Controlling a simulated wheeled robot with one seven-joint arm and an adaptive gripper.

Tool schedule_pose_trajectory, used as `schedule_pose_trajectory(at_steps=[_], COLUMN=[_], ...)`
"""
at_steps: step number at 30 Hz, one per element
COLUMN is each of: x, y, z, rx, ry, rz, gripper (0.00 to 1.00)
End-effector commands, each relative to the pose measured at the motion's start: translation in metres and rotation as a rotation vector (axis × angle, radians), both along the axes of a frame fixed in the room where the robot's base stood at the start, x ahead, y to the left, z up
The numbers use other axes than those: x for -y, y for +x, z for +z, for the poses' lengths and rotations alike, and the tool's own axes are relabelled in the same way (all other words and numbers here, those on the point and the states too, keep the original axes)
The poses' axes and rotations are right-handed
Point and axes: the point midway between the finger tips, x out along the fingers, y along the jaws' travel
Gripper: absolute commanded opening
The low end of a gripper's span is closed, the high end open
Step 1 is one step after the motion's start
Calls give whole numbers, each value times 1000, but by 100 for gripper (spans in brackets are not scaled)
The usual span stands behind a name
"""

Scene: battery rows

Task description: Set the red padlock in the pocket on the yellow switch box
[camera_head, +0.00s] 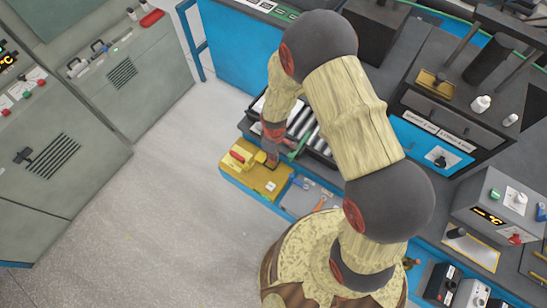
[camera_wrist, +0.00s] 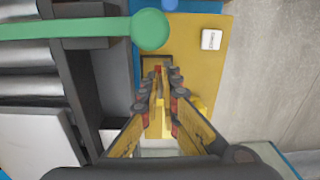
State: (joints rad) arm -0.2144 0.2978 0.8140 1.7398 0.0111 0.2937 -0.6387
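The yellow switch box (camera_head: 258,180) stands at the front left end of the blue bench, with a small white label on top. In the wrist view the yellow box top (camera_wrist: 215,65) lies below and beyond my fingers. A red piece (camera_head: 237,157) sits on a raised yellow part at the box's left end; I cannot tell whether it is the padlock or a handle. My gripper (camera_head: 272,160) points down over the box's back edge. In the wrist view its fingers (camera_wrist: 166,76) are close together at the tips. A small red patch shows there, but I cannot make out a held padlock. The pocket is not clear.
A green bar with a round end (camera_wrist: 151,29) crosses close to the fingers at the upper left of the wrist view. Rollers (camera_head: 303,128) lie behind the box. Open floor (camera_head: 165,200) is at the left.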

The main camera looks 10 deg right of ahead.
Motion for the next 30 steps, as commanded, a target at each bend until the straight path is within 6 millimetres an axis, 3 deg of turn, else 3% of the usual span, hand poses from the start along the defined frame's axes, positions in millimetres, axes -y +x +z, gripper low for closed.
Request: schedule_pose_trajectory(at_steps=[7,13,25,30], x=[0,-1,-1,-1], y=[10,10,10,9], z=[-12,-38,-45,-43], rx=[1,0,2,1], ry=[1,0,1,0], rz=[-1,0,0,0], gripper=[0,0,0,13])
